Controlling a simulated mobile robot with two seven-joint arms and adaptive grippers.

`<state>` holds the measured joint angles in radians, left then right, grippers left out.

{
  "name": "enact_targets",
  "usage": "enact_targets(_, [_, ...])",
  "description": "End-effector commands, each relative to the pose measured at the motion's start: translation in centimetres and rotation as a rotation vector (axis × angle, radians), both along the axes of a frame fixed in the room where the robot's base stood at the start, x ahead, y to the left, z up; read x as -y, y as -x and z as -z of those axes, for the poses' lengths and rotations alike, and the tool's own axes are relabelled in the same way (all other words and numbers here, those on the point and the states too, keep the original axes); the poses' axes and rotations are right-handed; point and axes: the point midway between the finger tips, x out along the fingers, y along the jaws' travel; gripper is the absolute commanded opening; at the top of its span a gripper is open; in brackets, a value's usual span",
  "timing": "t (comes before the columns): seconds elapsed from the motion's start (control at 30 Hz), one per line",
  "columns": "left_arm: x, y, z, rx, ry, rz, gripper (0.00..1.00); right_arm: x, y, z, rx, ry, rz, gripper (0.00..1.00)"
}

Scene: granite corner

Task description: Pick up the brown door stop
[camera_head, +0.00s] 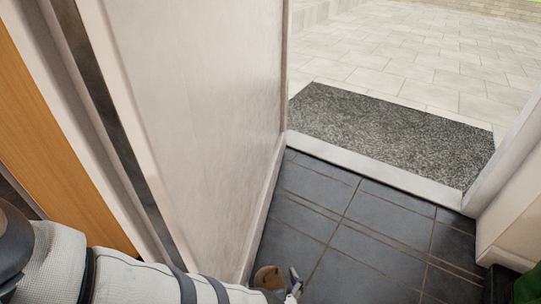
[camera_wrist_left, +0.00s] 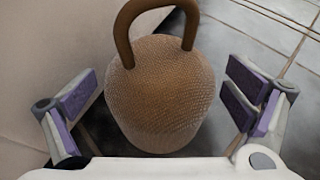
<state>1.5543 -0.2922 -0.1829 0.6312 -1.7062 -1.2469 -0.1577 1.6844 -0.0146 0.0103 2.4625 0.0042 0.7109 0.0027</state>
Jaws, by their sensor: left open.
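The brown door stop (camera_wrist_left: 160,95) is a rounded, woven-textured weight with a loop handle on top. In the left wrist view it stands between the two purple-padded fingers of my left gripper (camera_wrist_left: 163,100), which is open, with a gap on each side. In the head view only a small part of the door stop (camera_head: 268,277) shows at the bottom, at the foot of the door; my left gripper (camera_head: 290,284) is beside it and partly cut off by the frame edge. My right gripper is in neither view.
A pale door (camera_head: 200,110) stands open close to the door stop. Dark floor tiles (camera_head: 370,240) are clear to the right. Beyond the white threshold (camera_head: 375,169) lie a grey speckled mat (camera_head: 390,130) and light paving. A green thing (camera_head: 529,284) shows at the bottom right corner.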

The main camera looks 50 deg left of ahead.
Motion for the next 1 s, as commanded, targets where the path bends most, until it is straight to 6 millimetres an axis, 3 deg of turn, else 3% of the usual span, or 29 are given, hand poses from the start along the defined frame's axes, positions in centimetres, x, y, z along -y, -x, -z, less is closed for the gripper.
enact_targets(0.03, [0.0,0.0,0.0,0.0,0.0,0.0,0.92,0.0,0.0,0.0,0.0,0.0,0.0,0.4])
enact_targets(0.4, [0.0,-0.1,-0.1,0.003,-0.003,0.001,0.11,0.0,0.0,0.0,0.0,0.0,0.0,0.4])
enact_targets(0.67, [0.0,0.0,-0.6,0.001,-0.002,0.002,0.11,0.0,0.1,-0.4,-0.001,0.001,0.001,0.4])
enact_targets(1.0, [0.0,-0.3,-8.6,0.01,-0.005,0.002,0.11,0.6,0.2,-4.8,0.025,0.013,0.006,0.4])
